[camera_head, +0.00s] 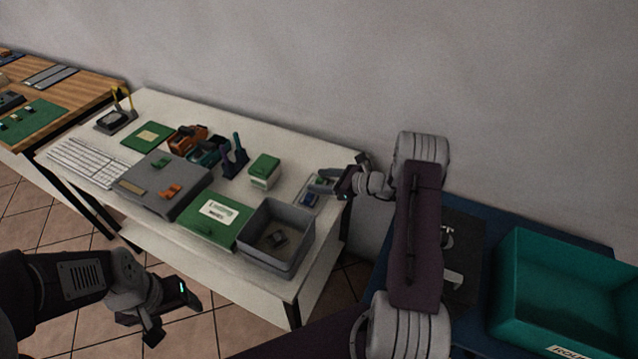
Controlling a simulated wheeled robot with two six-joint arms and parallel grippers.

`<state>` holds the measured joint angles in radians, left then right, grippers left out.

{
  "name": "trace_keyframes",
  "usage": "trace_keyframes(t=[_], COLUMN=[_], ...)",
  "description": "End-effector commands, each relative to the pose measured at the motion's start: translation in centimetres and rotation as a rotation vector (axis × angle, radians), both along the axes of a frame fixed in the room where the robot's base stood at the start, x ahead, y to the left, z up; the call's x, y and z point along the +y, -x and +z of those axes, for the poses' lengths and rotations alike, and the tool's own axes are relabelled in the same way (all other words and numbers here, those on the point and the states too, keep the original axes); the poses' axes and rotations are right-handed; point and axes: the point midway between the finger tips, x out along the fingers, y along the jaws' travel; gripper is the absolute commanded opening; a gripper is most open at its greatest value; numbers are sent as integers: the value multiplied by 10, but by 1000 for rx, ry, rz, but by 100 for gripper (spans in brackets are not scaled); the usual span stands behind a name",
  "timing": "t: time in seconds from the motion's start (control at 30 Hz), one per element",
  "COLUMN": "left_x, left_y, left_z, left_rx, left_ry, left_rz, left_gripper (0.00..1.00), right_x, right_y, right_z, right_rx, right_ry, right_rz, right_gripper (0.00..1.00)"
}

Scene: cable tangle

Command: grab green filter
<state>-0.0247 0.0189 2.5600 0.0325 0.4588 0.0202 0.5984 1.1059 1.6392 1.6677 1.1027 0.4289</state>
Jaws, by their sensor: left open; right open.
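A small green piece (162,161) lies on a flat grey case (150,188) on the white table; it may be the green filter, but I cannot tell for sure. A small orange piece (171,190) lies on the same case. My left gripper (173,312) is open and empty, low in front of the table, apart from the case. My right gripper (332,185) is open over the table's right end, above or beside a small tray with a blue item (309,199). Its fingers partly hide that tray.
The white table (320,150) also holds a keyboard (88,162), a green box with a white label (213,213), an open grey bin (277,240) with a dark item inside, and a green-lidded box (264,170). A teal crate (560,290) stands at the right.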

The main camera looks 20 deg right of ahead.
Motion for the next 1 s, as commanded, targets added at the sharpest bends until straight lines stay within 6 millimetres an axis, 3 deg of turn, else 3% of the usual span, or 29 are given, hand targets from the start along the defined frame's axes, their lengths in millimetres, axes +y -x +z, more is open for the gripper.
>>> trace_keyframes(t=[0.23,0.4,0.43,0.77,1.0], left_x=[0,0,0,0,0], left_y=[0,0,0,0,0], left_z=[0,0,0,0,2], left_rx=[0,0,0,0,0], left_ry=[0,0,0,0,0], left_rz=[0,0,0,0,0], left_gripper=[70,70,70,70,70], right_x=[2,2,2,2,4], right_y=[-3,-3,-3,-3,3], right_z=[-1,-1,-1,6,46], right_rx=[0,0,0,0,0], right_ry=[0,0,0,0,1], right_rz=[-1,-1,-1,-1,-2], right_gripper=[56,9,7,7,7])
